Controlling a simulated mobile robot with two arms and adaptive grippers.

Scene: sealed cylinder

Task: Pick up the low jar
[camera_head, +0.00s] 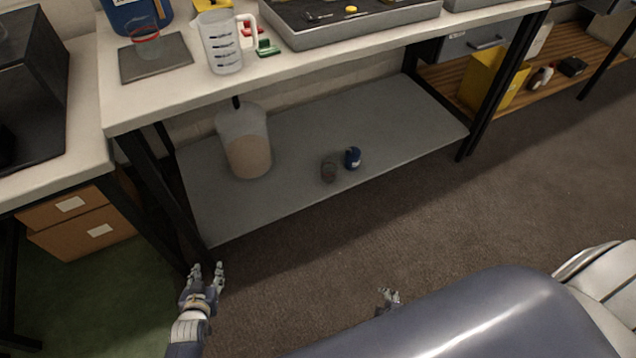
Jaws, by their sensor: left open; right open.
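A small dark see-through jar (328,169) stands near the front edge of the grey lower shelf (300,125) under the bench. A small blue container (353,158) stands close to its right. A clear jar with a red band (146,42) stands on a dark mat (156,60) on the bench top. My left gripper (207,268) is open and empty, in front of the shelf's left end and well left of the small dark jar.
A large translucent bin (244,143) with brown content stands on the shelf's left part. Black bench legs (492,90) flank the shelf. A measuring jug (222,45) and grey tray (350,28) stand on top. The shelf's right part is clear.

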